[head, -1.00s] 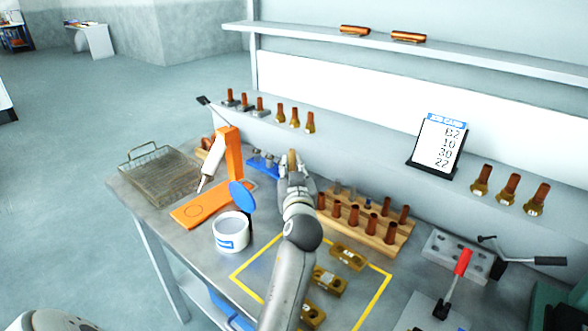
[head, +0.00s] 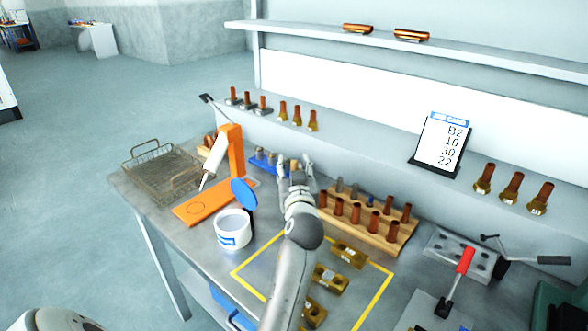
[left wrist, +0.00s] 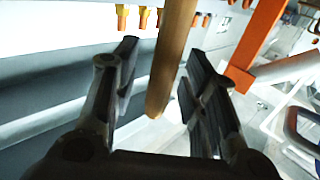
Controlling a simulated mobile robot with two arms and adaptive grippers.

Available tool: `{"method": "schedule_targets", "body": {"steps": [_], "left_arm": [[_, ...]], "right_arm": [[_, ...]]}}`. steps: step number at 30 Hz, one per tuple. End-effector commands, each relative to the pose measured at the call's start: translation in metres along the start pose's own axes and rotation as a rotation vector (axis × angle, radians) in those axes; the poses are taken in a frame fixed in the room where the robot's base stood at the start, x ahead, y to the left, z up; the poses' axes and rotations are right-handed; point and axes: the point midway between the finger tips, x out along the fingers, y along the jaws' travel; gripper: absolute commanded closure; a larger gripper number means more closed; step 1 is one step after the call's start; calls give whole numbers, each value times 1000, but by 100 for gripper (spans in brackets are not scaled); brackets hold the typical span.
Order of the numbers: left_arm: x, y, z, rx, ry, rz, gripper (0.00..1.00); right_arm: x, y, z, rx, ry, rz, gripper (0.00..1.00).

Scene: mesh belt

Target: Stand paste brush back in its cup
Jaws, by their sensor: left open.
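My left gripper (head: 295,166) is open over the back of the bench, left of the wooden block of copper tips. A tan wooden handle (left wrist: 172,60), which looks like the paste brush's, stands between its spread fingers. In the left wrist view the gripper (left wrist: 155,90) shows a gap on both sides of this handle. The handle's top also shows in the head view (head: 293,164). The brush's lower end is hidden, and I cannot tell whether it is in a cup. A white pot (head: 233,240) with a raised blue lid (head: 243,194) stands front left. My right gripper is out of view.
An orange stand (head: 236,152) holds a white cartridge left of my gripper, beside a mesh basket (head: 152,178). A small blue rack (head: 264,168) is close to my fingers. The wooden block (head: 390,240) is to the right; brass blocks (head: 330,280) lie inside a yellow outline.

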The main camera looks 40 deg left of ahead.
Motion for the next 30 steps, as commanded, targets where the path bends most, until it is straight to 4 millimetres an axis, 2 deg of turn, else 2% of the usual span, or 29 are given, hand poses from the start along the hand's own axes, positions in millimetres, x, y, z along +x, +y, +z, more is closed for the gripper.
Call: {"method": "schedule_targets", "body": {"steps": [12,15,20,30], "left_arm": [[0,0,-74,-4,6,1,60],[0,0,-87,-2,5,0,60],[0,0,-98,-1,3,1,60],[0,0,-98,0,2,1,60]], "right_arm": [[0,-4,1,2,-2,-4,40],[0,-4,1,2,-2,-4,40],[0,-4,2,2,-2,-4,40],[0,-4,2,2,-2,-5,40]]}}
